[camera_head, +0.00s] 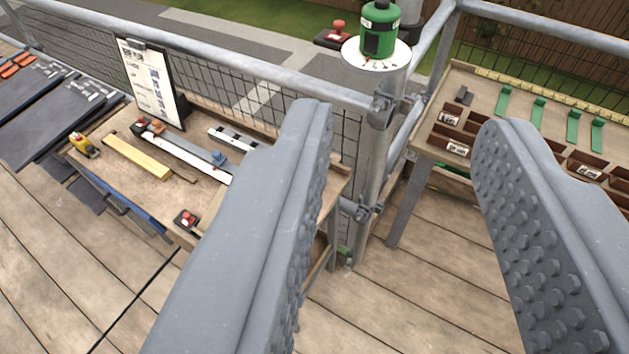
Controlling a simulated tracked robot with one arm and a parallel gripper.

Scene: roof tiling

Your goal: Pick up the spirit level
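No thing on the left workbench (112,190) shows clearly as the spirit level. Bar-shaped candidates there are a plain yellow bar (137,157), a long whitish bar (185,155) with dark and red parts at its far end, and a short pale bar with dark marks (232,138), partly hidden by my left finger. I cannot tell which is the level. My gripper (405,115) is open and empty, its two studded grey fingers wide apart. It is in front of and right of these bars, touching none of them.
A scaffold post (378,150) and rails stand between the benches, with a green laser-like device (379,28) on top. The right bench (480,85) holds brown bins and green strips. Plank floor (400,300) is clear.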

